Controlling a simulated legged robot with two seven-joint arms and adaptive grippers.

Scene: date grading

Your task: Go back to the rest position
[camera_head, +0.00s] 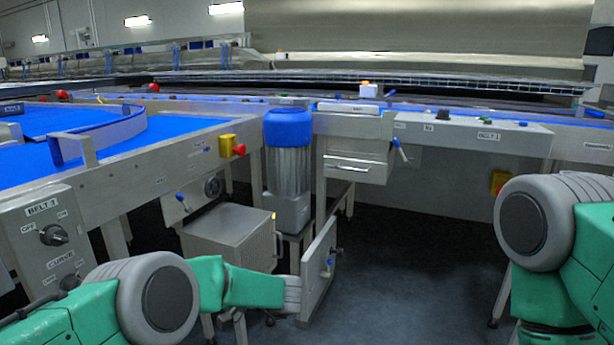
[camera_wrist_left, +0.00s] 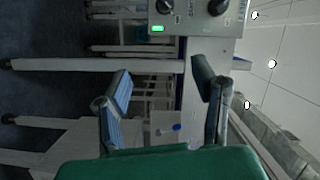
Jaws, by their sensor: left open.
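My left gripper shows in the left wrist view (camera_wrist_left: 162,84), its two blue-padded fingers spread apart with nothing between them. In the head view my green left arm comes in from the lower left and ends near the open grey metal door (camera_head: 318,270); the fingers cannot be made out there. My right arm is at the right edge of the head view, and its gripper is out of the picture.
A control box with a knob (camera_head: 45,240) is at the left, beside the blue belt (camera_head: 170,135). In the wrist view a knobbed panel (camera_wrist_left: 190,27) is beyond the fingers. Dark floor (camera_head: 410,270) is clear centre-right.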

